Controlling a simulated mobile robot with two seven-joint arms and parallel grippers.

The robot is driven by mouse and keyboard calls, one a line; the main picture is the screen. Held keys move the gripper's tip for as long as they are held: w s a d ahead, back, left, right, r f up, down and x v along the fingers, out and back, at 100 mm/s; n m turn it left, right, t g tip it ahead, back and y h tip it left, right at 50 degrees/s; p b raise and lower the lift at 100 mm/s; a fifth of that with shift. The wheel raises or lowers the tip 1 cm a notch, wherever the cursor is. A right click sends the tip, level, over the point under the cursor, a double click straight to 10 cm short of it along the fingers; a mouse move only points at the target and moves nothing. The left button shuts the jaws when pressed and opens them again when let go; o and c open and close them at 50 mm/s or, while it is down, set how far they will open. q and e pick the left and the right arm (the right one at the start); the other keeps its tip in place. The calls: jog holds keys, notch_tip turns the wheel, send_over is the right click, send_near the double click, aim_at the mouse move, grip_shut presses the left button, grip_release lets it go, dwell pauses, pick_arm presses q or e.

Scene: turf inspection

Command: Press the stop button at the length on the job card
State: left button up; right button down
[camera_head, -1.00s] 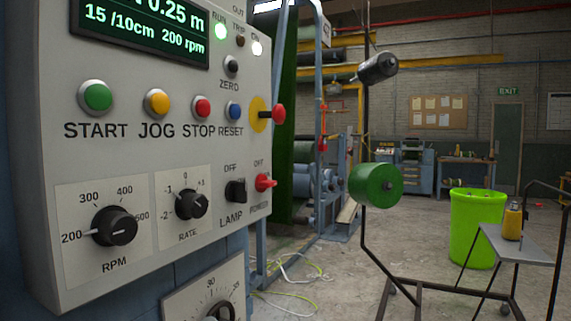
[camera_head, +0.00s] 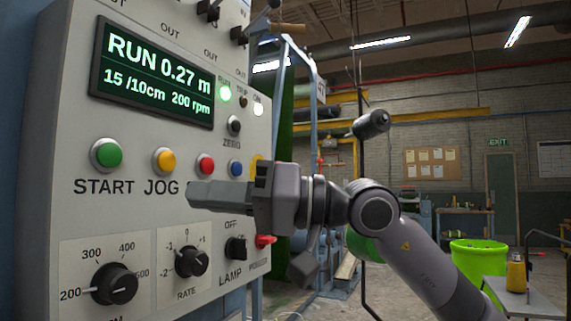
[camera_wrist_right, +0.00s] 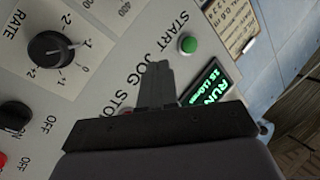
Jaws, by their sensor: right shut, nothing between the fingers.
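The red stop button (camera_head: 205,165) is on the grey control panel (camera_head: 60,135), right of the yellow jog button (camera_head: 164,161) and the green start button (camera_head: 107,155). My right gripper (camera_head: 190,195) is shut and empty, its tips just below the stop button and over its label. In the right wrist view the shut fingers (camera_wrist_right: 155,70) cover part of the label, and the stop button is mostly hidden. The display (camera_head: 155,75) reads RUN 0.27 m, 15 /10cm, 200 rpm, and the RUN lamp is lit green. My left gripper is out of view.
The blue reset button (camera_head: 235,168) is just right of stop. The RPM knob (camera_head: 114,284), rate knob (camera_head: 192,261) and lamp switch (camera_head: 236,248) lie below. A lime bin (camera_head: 470,258) stands at the right.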

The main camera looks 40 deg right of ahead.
jog(key=s+d+r+n+t+h, duration=0.2)
jog(key=d+r+t+h, duration=0.3)
jog(key=d, duration=0.5)
jog(key=g+h+p, duration=0.1)
jog(key=h, duration=0.1)
send_near(207, 166)
jog(key=x, duration=0.3)
jog(key=shift+w+d+r, duration=0.1)
jog(key=shift+w+d, duration=0.05)
jog(key=shift+d, duration=0.15)
dwell(6.0)
